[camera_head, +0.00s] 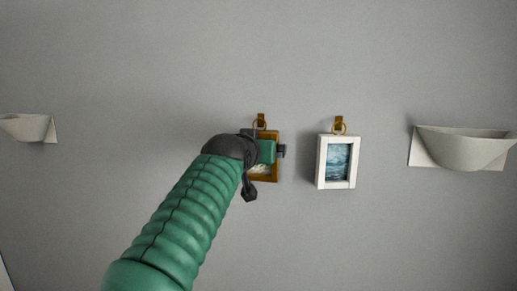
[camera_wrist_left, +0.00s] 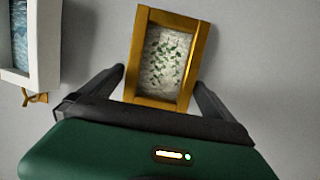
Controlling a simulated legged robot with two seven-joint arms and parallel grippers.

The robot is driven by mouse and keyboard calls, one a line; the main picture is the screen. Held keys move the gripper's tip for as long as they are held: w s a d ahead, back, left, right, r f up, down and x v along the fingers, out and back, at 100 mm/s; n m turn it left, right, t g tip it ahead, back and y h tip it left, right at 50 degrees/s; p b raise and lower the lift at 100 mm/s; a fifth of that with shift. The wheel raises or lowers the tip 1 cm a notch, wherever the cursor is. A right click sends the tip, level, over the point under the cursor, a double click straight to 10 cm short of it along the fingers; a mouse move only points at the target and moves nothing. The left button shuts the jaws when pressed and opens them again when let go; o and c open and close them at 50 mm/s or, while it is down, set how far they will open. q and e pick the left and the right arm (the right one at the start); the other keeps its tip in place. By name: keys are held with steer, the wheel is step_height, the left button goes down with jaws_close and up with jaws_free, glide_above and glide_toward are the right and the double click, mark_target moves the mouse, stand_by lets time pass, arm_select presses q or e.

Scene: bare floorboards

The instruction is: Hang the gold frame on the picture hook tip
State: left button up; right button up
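The gold frame (camera_head: 264,174), with a leafy green picture, is upright close against the wall, partly hidden by my left gripper in the head view. A picture hook (camera_head: 261,118) shows directly above it, with a ring overlapping it; whether the ring is seated on the tip is unclear. My left gripper (camera_head: 268,151) is at the frame, one finger on each side. In the wrist view, the left gripper (camera_wrist_left: 160,77) straddles the gold frame (camera_wrist_left: 183,60); the fingers are very close to its sides, and contact is unclear. The hook and ring are hidden there. My right gripper is out of view.
A white frame (camera_head: 323,164) with a sea picture hangs from another hook (camera_head: 340,123) just to the right; it also shows in the wrist view (camera_wrist_left: 45,45). Pale wall bowls stand out at far left (camera_head: 27,127) and right (camera_head: 462,149). The wall below is clear.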

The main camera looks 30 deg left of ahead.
arm_select(q)
steer(key=shift+s, duration=0.1)
steer(key=b+v, duration=0.9)
steer(key=v, duration=0.8)
steer(key=w+d+f+m+g+h+b, duration=0.1)
steer(key=w+d+f+g, duration=0.1)
steer(key=f, duration=1.1)
steer(key=w+d+f+m+g+h+b, duration=0.1)
steer(key=w+d+f+g+b, duration=0.15)
steer(key=f, duration=1.05)
steer(key=w+d+f+m+g+b, duration=0.1)
steer(key=w+f, duration=0.2)
steer(key=f, duration=1)
steer(key=s+f+g+b, duration=0.1)
steer(key=s+f+g, duration=0.1)
steer(key=s+f, duration=0.5)
steer(key=s+d+f+g+h+b, duration=0.1)
steer(key=s+f, duration=0.6)
steer(key=f, duration=0.9)
steer(key=s+f+g+b, duration=0.1)
steer(key=s+f+g, duration=0.3)
steer(key=s+f, duration=0.3)
step_height(320, 180, down, 5)
steer(key=shift+s+d+r+h+b, duration=0.1)
steer(key=shift+s+d+h+b, duration=0.2)
steer(key=shift+s+h+b, duration=0.1)
steer(key=shift+w, duration=0.1)
